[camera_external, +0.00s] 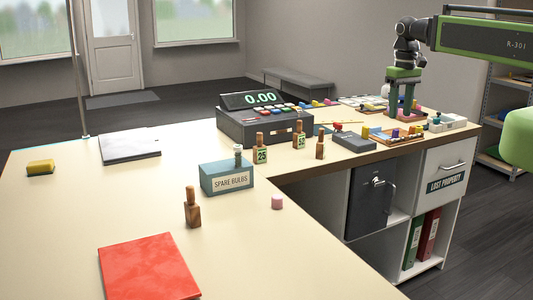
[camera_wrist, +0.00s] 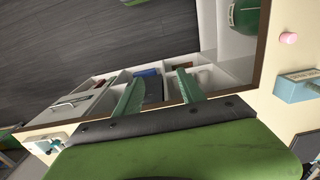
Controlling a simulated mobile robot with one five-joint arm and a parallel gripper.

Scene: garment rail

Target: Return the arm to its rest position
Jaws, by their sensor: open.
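My gripper (camera_external: 401,112) is at the upper right of the outside view, pointing down over the far right arm of the counter. Its two green fingers are apart with nothing between them. In the wrist view my gripper (camera_wrist: 158,92) shows its fingers spread, above the counter's edge and the open shelves below. My dark and green arm reaches in from the right edge of the outside view. In that view the fingertips overlap the small items on the counter; I cannot tell how high above them they are.
A cash register (camera_external: 264,125), a spare bulbs box (camera_external: 227,178), brown bottles (camera_external: 193,207), a pink cylinder (camera_external: 277,202) and a red folder (camera_external: 150,267) stand or lie on the counter (camera_external: 75,205). An orange tray (camera_external: 397,138) of small items lies near the gripper. Shelves (camera_external: 421,240) are below.

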